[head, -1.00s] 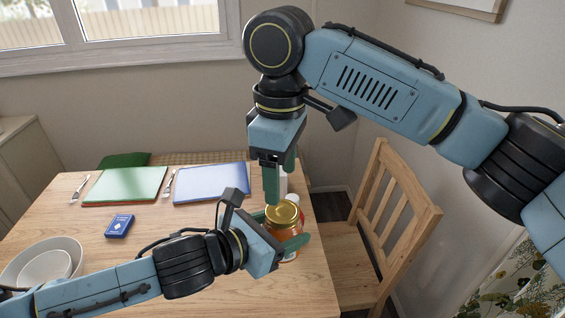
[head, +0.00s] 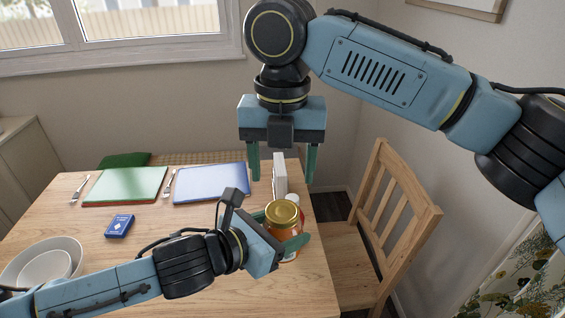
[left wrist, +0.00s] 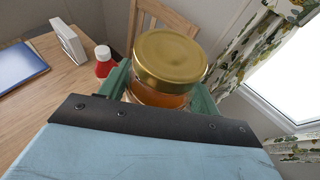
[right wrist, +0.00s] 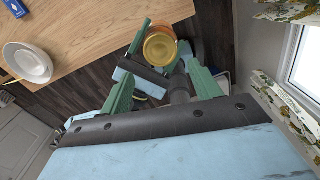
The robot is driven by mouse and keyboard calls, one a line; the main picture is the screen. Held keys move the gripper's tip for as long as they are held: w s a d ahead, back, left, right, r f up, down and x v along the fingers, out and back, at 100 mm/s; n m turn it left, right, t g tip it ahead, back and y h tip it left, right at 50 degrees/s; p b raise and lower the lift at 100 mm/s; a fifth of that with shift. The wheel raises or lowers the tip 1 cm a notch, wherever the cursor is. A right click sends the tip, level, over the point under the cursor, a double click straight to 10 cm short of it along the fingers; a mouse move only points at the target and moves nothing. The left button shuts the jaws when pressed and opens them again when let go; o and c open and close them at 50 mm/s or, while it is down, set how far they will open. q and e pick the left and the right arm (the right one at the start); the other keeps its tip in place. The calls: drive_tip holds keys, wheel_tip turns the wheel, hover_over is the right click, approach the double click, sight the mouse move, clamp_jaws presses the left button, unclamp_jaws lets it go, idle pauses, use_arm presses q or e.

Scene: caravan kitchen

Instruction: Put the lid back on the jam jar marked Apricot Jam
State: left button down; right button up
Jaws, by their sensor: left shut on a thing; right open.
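The jam jar (head: 283,240) holds orange jam, and a gold lid (head: 283,212) sits on its mouth. My left gripper (head: 282,243) is shut around the jar's body near the right edge of the table. In the left wrist view, the jar (left wrist: 158,95) stands between the green fingers with the gold lid (left wrist: 170,58) on top, looking level. My right gripper (head: 283,178) is open and empty above and behind the jar, clear of the lid. The right wrist view also shows the lid (right wrist: 160,49) beyond my open fingers. No label on the jar is readable.
Green (head: 125,185) and blue (head: 210,183) mats, a dark blue card box (head: 118,226) and white bowls (head: 45,265) lie further left. A wooden chair (head: 385,215) stands right of the table.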

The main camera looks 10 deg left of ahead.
sight(282, 210)
drive_tip(key=shift+n, duration=1)
drive_tip(key=shift+f, duration=3.95)
